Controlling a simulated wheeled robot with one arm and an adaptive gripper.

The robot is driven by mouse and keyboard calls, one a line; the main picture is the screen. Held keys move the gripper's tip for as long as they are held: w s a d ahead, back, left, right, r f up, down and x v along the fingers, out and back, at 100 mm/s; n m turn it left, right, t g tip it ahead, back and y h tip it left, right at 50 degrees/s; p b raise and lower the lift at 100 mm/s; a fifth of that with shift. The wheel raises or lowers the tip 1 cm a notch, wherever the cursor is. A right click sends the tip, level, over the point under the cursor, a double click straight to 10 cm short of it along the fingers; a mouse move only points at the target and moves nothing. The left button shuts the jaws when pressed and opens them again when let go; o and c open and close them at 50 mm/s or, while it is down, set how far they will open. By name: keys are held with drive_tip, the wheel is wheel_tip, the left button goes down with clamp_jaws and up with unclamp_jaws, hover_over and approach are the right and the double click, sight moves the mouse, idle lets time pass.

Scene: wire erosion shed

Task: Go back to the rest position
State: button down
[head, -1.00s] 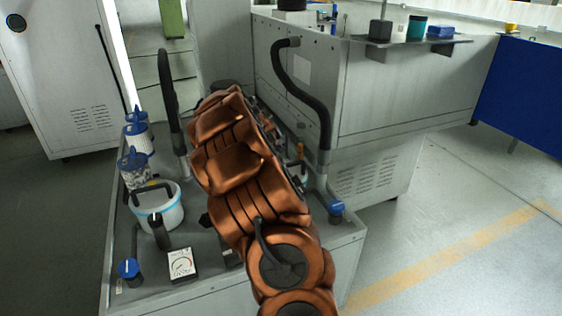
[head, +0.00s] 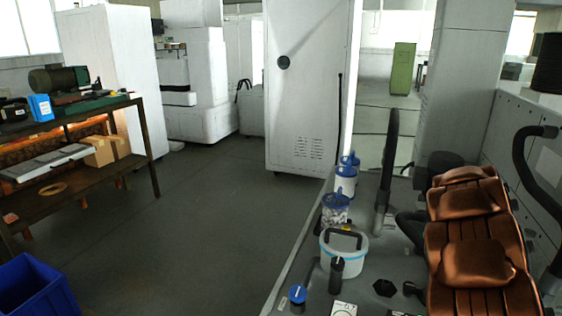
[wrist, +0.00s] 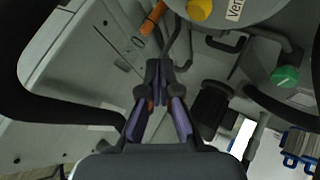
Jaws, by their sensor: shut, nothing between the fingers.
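My gripper (wrist: 158,72) shows in the wrist view with its dark fingertips together and nothing between them. Purple pads line its fingers. In the head view my copper-coloured arm is at the right, over the grey machine bench, and the gripper itself cannot be made out there. In the wrist view the fingertips point toward a pale panel and a round white body (wrist: 245,12) with a yellow knob (wrist: 200,9). I cannot tell whether they touch anything.
A white bucket (head: 345,257) with a dark handle and blue-lidded jars (head: 335,211) stand left of my arm. A black hose (head: 519,165) curves at the right. A cluttered workbench (head: 145,150) and blue crate (head: 35,285) are at the left. The floor (head: 205,230) between is clear.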

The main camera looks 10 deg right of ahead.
drive_tip(key=s+a+r+n+g+y, duration=0.1)
drive_tip(key=s+a+y, duration=0.25)
drive_tip(key=a, duration=1.35)
drive_tip(key=s+a+r+n+y, duration=0.15)
drive_tip(key=s+a, duration=0.35)
drive_tip(key=a, duration=1.3)
drive_tip(key=s+a+f+n+g+y, duration=0.3)
drive_tip(key=s+a+n+y, duration=0.15)
drive_tip(key=s+a, duration=1.5)
wheel_tip(320, 180, up, 13)
drive_tip(key=w+a+t+p, duration=0.1)
drive_tip(key=w+a+p, duration=0.1)
drive_tip(key=p, duration=1)
